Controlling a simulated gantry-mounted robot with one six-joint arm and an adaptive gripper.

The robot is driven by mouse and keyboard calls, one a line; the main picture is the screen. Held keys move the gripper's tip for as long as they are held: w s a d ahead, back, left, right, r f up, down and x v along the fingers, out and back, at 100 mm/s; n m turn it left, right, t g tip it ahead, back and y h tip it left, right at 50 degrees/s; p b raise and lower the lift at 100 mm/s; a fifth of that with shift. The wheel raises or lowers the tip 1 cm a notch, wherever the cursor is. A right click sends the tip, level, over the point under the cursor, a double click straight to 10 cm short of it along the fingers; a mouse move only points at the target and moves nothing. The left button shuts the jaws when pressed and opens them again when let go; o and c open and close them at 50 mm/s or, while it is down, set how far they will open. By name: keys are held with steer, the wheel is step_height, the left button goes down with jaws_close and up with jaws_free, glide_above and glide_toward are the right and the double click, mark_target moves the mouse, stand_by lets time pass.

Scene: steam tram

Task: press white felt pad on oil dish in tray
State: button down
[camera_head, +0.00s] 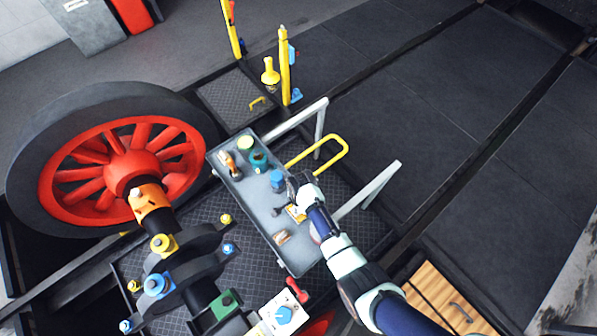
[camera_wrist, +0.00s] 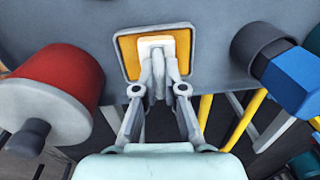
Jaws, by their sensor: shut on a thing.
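The grey tray (camera_head: 262,222) stands beside the red wheel in the head view. The white felt pad (camera_wrist: 157,39) shows against the amber inside, at my fingertips. My gripper (camera_wrist: 159,62) is shut on the pad, its fingers close together. Whether the pad touches the dish cannot be told. In the head view my gripper (camera_head: 296,196) is over the tray, next to the amber dish (camera_head: 297,214), partly covering it.
A red cylinder with a dark stem (camera_wrist: 55,85) is left of my gripper in the wrist view; a blue hex-headed piece (camera_wrist: 295,80) is right. A teal jar (camera_head: 259,160) and a wooden-handled item (camera_head: 229,163) are at the tray's far end. A yellow rail (camera_head: 325,152) stands beside it.

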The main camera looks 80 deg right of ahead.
steer(key=shift+s+f, duration=0.1)
steer(key=shift+f, duration=0.05)
step_height(320, 180, up, 7)
steer(key=p, duration=0.8)
steer(key=shift+r, duration=0.2)
steer(key=shift+f, duration=0.1)
